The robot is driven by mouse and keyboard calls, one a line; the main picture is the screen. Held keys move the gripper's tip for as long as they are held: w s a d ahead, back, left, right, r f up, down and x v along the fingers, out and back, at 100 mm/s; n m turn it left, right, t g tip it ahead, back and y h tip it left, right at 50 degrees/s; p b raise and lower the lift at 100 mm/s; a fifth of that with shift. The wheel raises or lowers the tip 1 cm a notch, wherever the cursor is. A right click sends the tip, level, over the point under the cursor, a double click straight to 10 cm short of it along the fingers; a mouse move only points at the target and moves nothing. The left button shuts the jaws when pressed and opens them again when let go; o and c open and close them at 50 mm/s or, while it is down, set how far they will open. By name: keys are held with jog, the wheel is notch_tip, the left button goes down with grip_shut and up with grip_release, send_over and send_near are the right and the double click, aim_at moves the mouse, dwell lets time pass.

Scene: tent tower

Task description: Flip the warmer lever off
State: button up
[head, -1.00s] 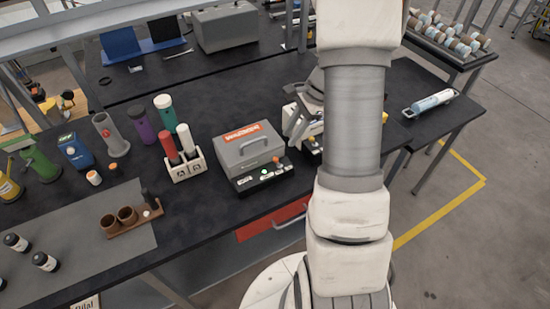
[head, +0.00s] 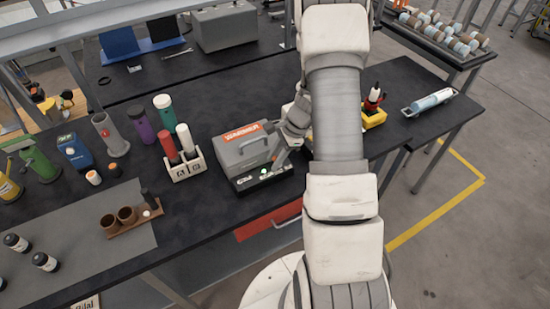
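The warmer (head: 232,150) is a grey box with an orange label and a handle, on the black bench in the head view. Its dark front panel (head: 246,183) carries a lit green light (head: 263,171) and small white labels. My gripper (head: 281,158) is at the right front of the warmer, pointing down at the right end of the panel. The red-tipped lever there is hidden behind it. I cannot tell whether the gripper touches the lever, nor whether its fingers are open or shut.
A white holder (head: 186,168) with red and white tubes stands just left of the warmer. The bench in front of the warmer is clear.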

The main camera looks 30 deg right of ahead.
grip_shut()
jog(key=shift+a+f+h+b, duration=0.1)
jog(key=shift+a+h+b, duration=0.2)
jog(key=shift+h, duration=0.6)
jog(key=shift+o, duration=0.5)
grip_release()
jog(key=v, duration=1.7)
jog(key=shift+r+p, duration=0.25)
jog(key=shift+p, duration=0.05)
